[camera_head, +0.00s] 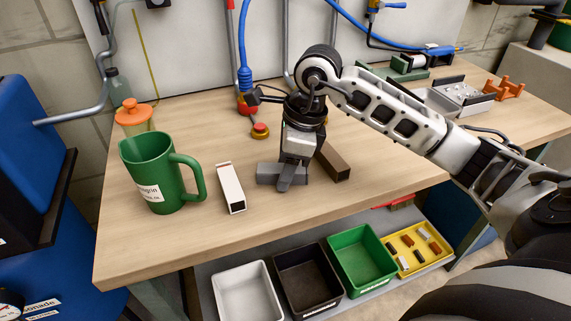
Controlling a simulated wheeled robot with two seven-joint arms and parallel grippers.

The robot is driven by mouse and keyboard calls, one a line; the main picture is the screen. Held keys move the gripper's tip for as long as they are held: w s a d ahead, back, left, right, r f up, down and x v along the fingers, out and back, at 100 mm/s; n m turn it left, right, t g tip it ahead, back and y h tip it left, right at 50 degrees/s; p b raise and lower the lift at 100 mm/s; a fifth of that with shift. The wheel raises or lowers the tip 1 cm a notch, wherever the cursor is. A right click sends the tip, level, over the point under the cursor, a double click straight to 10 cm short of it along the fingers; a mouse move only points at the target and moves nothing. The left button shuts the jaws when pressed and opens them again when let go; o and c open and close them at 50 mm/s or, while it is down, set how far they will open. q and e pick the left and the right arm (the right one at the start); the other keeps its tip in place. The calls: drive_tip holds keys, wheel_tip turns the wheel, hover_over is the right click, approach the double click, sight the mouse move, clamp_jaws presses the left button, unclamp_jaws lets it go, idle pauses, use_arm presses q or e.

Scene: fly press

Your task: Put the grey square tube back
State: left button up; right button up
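The grey square tube (267,174) lies on the wooden workbench (200,234), roughly left to right in the picture. My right gripper (288,180) points down at the tube's middle, with one finger in front of it; the other finger is hidden. I cannot tell whether the fingers are closed on the tube. A white square tube (230,185) lies to its left, and a brown one (333,162) lies just to its right, partly behind my gripper. My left gripper is not in view.
A green mug (153,178) and an orange-lidded jar (134,118) stand at the left. A red button (260,130) sits behind the tubes. White (233,274), black (327,290) and green (347,285) bins and a yellow tray (402,270) are below the front edge.

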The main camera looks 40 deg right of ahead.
drive_tip(key=shift+r+p, duration=0.3)
drive_tip(key=v, duration=1.1)
drive_tip(key=shift+d+r, duration=0.15)
drive_tip(key=shift+r, duration=0.2)
drive_tip(key=shift+s, duration=0.25)
